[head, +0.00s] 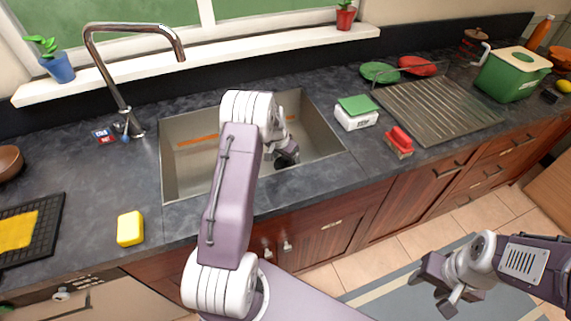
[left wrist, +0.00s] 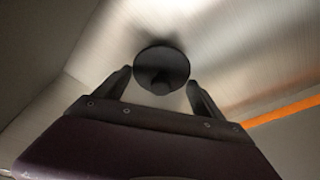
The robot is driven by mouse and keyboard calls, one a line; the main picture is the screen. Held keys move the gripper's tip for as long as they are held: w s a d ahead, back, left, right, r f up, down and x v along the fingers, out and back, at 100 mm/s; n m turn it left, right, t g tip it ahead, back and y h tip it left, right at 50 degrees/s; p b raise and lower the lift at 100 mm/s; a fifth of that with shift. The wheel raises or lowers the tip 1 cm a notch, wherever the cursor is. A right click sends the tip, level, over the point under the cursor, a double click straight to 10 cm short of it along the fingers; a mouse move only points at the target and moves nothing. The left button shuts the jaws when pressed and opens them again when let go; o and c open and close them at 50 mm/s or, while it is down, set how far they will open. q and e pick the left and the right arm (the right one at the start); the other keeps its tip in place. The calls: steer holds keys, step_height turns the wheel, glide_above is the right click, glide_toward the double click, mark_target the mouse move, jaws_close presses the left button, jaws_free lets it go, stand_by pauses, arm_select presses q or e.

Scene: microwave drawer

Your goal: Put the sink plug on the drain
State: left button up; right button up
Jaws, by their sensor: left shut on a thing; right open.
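The sink (head: 185,165) is a steel basin set in the dark counter. My left gripper (head: 287,158) reaches down into its right part. In the left wrist view, the sink plug (left wrist: 162,62) is a dark round disc with a knob in its middle. The fingers of my left gripper (left wrist: 162,88) are on either side of the plug and hold it. The steel basin floor (left wrist: 215,45) shows behind it. The drain is not visible, and I cannot tell how far the plug is above the floor. My right gripper (head: 444,288) is open and empty over the floor mat at the right.
A faucet (head: 125,75) stands behind the sink's left side. An orange strip (head: 198,140) shows on the basin wall. A green-topped box (head: 356,112), a red brush (head: 399,142) and a drying rack (head: 440,105) lie right of the sink. A yellow sponge (head: 131,228) is at the left.

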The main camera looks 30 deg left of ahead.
arm_select(q)
step_height(320, 180, down, 3)
steer(key=shift+r, duration=0.2)
steer(key=o, duration=1.3)
steer(key=shift+r, duration=0.1)
steer(key=v, duration=1.2)
